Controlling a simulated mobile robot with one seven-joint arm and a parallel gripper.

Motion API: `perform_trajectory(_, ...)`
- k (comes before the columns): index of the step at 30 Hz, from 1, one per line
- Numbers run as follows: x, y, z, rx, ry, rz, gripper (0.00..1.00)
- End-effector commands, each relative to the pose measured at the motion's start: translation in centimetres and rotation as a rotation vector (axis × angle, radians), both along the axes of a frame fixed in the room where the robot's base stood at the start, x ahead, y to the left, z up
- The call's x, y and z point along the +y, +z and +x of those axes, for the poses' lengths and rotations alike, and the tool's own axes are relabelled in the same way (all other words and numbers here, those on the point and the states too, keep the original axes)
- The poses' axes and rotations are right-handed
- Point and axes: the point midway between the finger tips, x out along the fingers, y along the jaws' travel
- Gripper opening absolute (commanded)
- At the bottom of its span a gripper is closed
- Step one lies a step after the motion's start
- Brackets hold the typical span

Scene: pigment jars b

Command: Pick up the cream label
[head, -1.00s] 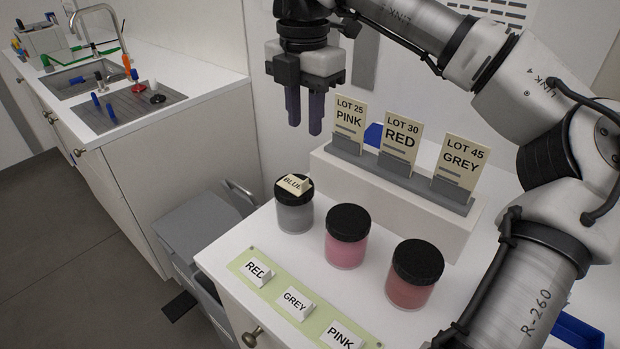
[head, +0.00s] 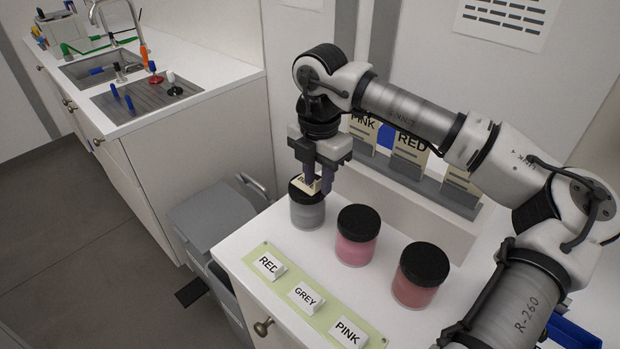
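The cream label (head: 305,186), with partly covered dark lettering, is on the black lid of the grey jar (head: 307,213), the leftmost of three jars. My gripper (head: 318,182) has come down over this lid. Its two dark fingers show apart, with the label at their tips. The fingers hide part of the label, and I cannot tell whether they touch it.
A pink jar (head: 357,238) and a red jar (head: 420,276) stand to the right. A green strip (head: 286,285) with white RED, GREY and PINK labels lies in front. Behind is a raised ledge (head: 405,208) with cream lot cards in a grey holder (head: 425,184), partly behind my arm.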

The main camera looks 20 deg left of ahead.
Motion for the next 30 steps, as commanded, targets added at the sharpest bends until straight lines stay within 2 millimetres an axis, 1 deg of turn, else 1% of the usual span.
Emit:
perform_trajectory(7,0.0,-0.29,0.01,-0.001,-0.001,0.0,0.29)
perform_trajectory(8,-0.01,-0.28,0.01,-0.001,-0.001,0.0,0.26)
perform_trajectory(14,-0.01,-0.26,0.01,-0.001,-0.001,0.0,0.0)
perform_trajectory(26,-0.01,-0.22,0.01,-0.001,-0.001,0.0,0.0)
perform_trajectory(30,-0.01,0.11,0.04,-0.001,-0.001,0.0,0.0)
